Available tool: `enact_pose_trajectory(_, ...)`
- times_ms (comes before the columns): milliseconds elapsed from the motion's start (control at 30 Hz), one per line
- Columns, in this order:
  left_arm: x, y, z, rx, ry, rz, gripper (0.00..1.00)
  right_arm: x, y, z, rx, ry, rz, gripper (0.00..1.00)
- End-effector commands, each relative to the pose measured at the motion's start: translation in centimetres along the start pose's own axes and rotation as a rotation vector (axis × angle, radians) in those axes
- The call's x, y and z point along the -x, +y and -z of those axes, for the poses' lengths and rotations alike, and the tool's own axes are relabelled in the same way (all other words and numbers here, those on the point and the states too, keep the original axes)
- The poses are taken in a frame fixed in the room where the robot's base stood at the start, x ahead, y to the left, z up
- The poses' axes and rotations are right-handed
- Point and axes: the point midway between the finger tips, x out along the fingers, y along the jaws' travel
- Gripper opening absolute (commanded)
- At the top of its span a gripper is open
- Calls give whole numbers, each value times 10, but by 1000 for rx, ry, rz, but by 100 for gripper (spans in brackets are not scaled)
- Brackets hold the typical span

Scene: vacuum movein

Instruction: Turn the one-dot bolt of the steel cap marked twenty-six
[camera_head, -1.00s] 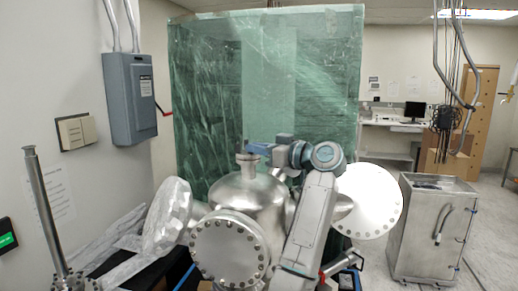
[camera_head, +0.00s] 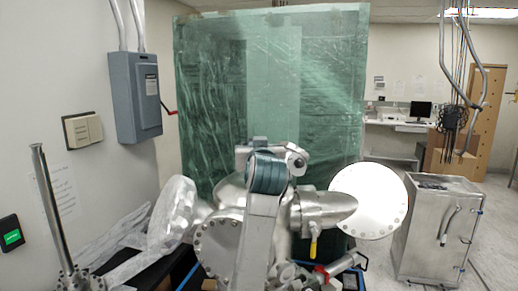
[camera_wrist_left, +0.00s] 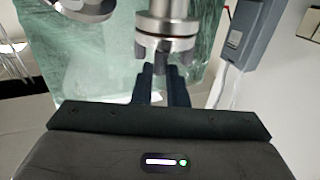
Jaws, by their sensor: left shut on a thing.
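In the left wrist view, a round steel cap (camera_wrist_left: 167,24) with a flange rim and dark bolts around its edge shows at the top. My left gripper (camera_wrist_left: 162,72) points up at it, its two dark fingers shut on a dark bolt (camera_wrist_left: 163,57) at the near edge. I cannot read a number or dots on the cap or bolts. In the head view, my arm rises through the middle in front of the steel chamber, and the fingers and held bolt are hidden. My right gripper is not in view.
The chamber has a large bolted flange (camera_head: 214,248) at front left, a wrapped round part (camera_head: 172,218) beside it, and a valve with a yellow handle (camera_head: 313,246) and a pale disc (camera_head: 370,201) at right. A steel rod (camera_head: 46,205) stands at far left.

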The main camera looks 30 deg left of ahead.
Motion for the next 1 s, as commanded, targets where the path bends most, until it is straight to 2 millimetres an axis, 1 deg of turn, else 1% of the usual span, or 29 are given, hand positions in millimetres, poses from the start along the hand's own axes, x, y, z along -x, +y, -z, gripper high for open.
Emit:
enact_pose_trajectory(33, 0, -3, 1, -2, 4, -27, 0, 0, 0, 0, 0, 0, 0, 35)
enact_pose_trajectory(200, -1, -4, 0, -2, 3, -118, 0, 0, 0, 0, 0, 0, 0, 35)
enact_pose_trajectory(400, -1, -5, 0, 0, 1, -181, 0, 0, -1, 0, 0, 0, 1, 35)
enact_pose_trajectory(933, -1, -5, 0, 2, 0, -205, 0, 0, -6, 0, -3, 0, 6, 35)
enact_pose_trajectory(967, -1, -5, 0, 2, 0, -205, 15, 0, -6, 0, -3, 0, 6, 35)
enact_pose_trajectory(1000, -1, -5, 0, 2, 0, -205, 23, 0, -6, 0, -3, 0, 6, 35)
